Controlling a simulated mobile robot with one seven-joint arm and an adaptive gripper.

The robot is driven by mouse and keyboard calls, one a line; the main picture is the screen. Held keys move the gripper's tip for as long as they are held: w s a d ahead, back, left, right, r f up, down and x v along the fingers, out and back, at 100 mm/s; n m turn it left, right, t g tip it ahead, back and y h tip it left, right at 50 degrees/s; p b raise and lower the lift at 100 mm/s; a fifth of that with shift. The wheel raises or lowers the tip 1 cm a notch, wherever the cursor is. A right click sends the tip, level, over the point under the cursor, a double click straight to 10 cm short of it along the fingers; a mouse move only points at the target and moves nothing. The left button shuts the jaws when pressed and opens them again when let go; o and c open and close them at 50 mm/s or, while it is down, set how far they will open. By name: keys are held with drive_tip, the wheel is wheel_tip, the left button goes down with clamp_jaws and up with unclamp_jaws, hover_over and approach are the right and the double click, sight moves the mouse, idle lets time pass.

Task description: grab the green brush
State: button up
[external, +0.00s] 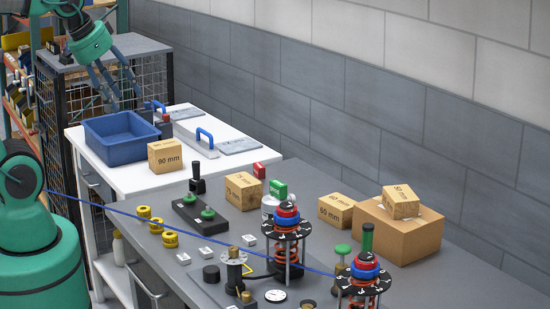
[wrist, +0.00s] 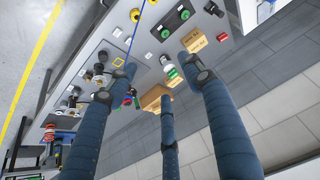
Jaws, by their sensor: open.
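No item is plainly recognisable as a brush. My gripper (external: 120,92) is high at the upper left in the external view, above and behind the blue bin, far from both. Its three dark blue fingers are spread and empty in the wrist view (wrist: 160,72).
The grey bench (external: 430,286) carries a green-button box (external: 195,213), spring fixtures (external: 287,232), yellow rings (external: 170,239) and a cardboard box (external: 410,236). A brick wall stands behind.

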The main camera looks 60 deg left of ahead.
idle(0.3)
drive_tip(key=w+d+r+n+g+p, duration=0.1)
drive_tip(key=w+d+r, duration=0.15)
drive_tip(key=w, duration=0.55)
drive_tip(key=w+d+r+n+g+p, duration=0.15)
drive_tip(key=w+d, duration=0.25)
drive_tip(key=w, duration=0.4)
drive_tip(key=n+g+p, duration=0.3)
drive_tip(key=n, duration=0.1)
hover_over(369, 225)
wheel_tip(369, 225, down, 27)
drive_tip(key=shift+s+a+r, duration=0.1)
drive_tip(key=shift+a+r, duration=0.05)
drive_tip(key=shift+d+f, duration=0.3)
drive_tip(key=shift+f, duration=0.05)
